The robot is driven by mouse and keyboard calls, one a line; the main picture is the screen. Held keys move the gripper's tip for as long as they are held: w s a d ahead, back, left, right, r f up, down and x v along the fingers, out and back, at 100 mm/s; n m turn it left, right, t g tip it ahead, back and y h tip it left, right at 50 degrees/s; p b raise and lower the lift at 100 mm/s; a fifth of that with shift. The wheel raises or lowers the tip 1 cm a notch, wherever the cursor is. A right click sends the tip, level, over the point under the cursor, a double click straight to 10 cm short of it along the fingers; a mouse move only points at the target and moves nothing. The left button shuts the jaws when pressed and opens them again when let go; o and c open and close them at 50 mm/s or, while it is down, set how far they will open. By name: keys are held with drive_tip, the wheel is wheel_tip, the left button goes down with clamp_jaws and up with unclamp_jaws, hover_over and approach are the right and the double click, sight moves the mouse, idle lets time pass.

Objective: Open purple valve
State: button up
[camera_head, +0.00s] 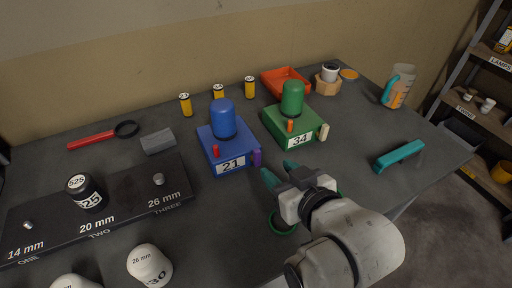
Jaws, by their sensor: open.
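A blue box (214,160) labelled 21 stands mid-table with a blue domed cylinder (222,117) on top. The purple valve (257,157) is a small upright piece at the box's front right corner. A small red piece (215,151) stands near the box's front left. My gripper (279,173) is just to the right of and nearer than the purple valve. Its two teal fingers are apart, with nothing seen between them. It looks apart from the valve, but the exact gap cannot be told.
A green box (288,130) labelled 34 stands close on the right, with an orange and a cream piece. A green ring (283,223) lies below my gripper. A black plate (110,218) fills the left front. A teal handle (399,155) lies right.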

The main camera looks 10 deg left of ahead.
sight(258, 154)
drive_tip(key=x, duration=1)
clamp_jaws()
